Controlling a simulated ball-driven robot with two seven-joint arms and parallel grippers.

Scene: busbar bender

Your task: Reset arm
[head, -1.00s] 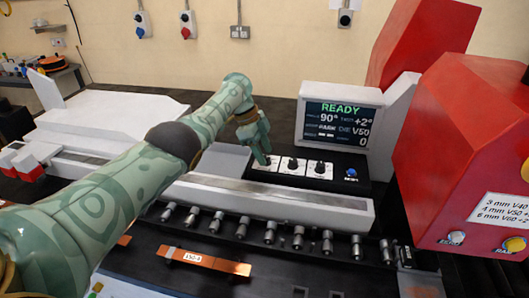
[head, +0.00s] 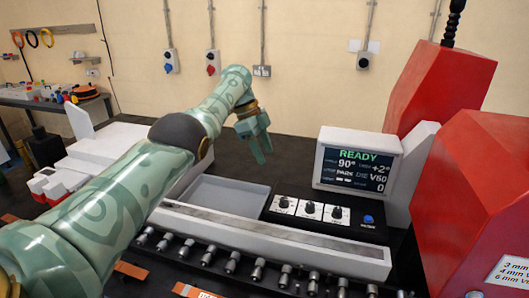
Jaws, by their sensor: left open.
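My left arm comes in from the left and reaches across the bench. My left gripper (head: 262,148) is open and empty, held in the air above the black bench top, left of the display. Its fingers point down and slightly right and touch nothing. Below it and to the right is the control panel (head: 328,226) with three dial knobs and a blue button (head: 368,219). The display (head: 357,165) reads READY, 90°, +2° and V60. My right gripper is not in view.
A grey tray (head: 213,197) lies left of the panel. A pale rail (head: 270,238) and a row of metal cylinders (head: 232,262) run along the front. Red machine housings (head: 480,190) stand at the right. A white machine (head: 115,140) is at the left. Wall sockets (head: 262,71) are behind.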

